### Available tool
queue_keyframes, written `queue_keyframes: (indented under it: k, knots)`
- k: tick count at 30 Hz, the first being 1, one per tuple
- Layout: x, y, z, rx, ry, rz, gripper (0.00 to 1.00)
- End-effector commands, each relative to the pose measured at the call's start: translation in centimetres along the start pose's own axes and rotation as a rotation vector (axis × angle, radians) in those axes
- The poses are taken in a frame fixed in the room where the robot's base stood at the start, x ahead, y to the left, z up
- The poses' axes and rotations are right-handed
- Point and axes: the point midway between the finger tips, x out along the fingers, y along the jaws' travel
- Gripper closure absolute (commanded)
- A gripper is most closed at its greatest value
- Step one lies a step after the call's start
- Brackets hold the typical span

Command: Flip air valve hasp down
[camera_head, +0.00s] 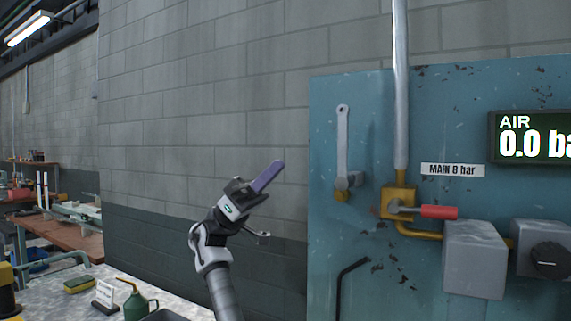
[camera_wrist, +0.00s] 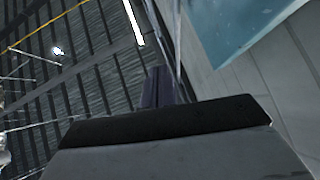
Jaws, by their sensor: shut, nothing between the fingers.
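The air valve hasp (camera_head: 343,140) is a flat grey metal strap with a hole near its top end. It stands upright against the blue panel, with a small bracket and a brass-coloured piece at its lower end. The air valve (camera_head: 397,203) is a brass block to its right, with a red handle (camera_head: 438,212) pointing right. My gripper (camera_head: 281,163) is shut and empty, left of the panel and apart from the hasp. Its purple fingers point up and right. They also show in the wrist view (camera_wrist: 158,88), where the hasp is not visible.
The blue panel (camera_head: 326,235) also carries a vertical pipe (camera_head: 400,90), a grey box (camera_head: 474,258), a black knob (camera_head: 550,259) and an AIR display reading 0.0. A bent black rod (camera_head: 346,278) is below the hasp. A green oil can (camera_head: 137,303) stands on the bench at lower left.

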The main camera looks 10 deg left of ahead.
Motion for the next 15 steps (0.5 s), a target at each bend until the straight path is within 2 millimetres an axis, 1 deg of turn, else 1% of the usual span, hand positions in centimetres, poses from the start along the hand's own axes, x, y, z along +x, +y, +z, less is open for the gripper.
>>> queue_keyframes:
  k: [1, 9, 11, 15]
  knots:
    - [1.3, 0.0, -0.1, 0.000, -0.003, 0.003, 1.00]
    - [7.2, 0.1, -0.2, 0.000, -0.002, 0.002, 1.00]
    - [8.3, 0.0, -0.1, -0.001, -0.003, 0.002, 1.00]
    - [9.7, 0.0, 1.5, -0.002, -0.001, 0.000, 1.00]
